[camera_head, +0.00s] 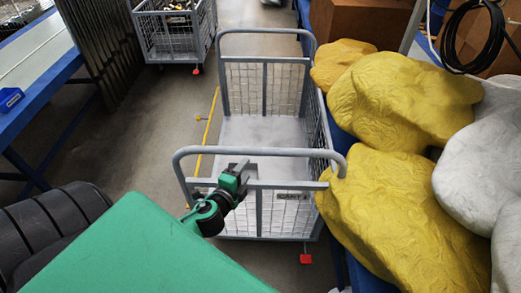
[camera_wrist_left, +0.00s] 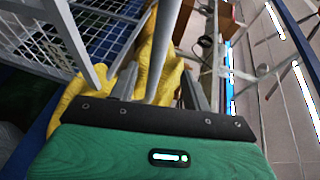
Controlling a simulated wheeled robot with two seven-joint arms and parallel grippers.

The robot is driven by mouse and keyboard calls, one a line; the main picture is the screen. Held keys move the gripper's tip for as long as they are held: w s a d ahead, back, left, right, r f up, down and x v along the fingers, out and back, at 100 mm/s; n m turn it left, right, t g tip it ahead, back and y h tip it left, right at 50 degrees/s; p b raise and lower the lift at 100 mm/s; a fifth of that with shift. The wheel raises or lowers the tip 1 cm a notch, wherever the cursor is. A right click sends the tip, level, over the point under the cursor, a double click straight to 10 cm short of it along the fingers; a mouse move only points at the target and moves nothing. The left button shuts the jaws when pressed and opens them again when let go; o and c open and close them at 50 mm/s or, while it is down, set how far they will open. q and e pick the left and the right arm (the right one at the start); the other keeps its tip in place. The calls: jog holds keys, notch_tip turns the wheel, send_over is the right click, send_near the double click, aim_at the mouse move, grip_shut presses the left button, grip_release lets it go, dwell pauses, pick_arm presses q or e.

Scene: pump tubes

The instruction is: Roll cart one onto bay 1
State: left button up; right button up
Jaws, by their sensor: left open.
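A grey wire-mesh cart (camera_head: 265,130) stands in front of me in the head view, with a tubular handle (camera_head: 290,153) on its near side. Its bed looks empty. No bay number shows; a yellow line (camera_head: 208,130) marks the floor left of the cart. My right gripper is out of view.
Yellow sacks (camera_head: 395,200) and white sacks (camera_head: 485,170) crowd the right side, close against the cart. Another mesh cart (camera_head: 175,35) holding items stands at the back left. A blue-edged bench (camera_head: 35,65) is at far left. Grey floor is open left of the near cart.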

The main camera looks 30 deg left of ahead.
aim_at(258, 154)
pick_arm(q)
jog(key=p+x, duration=0.2)
jog(key=x, duration=0.9)
jog(key=shift+w+d+f+p, duration=0.1)
jog(key=shift+w+f+p, duration=0.05)
jog(key=shift+w+p, duration=0.2)
jog(key=shift+c, duration=0.2)
grip_shut()
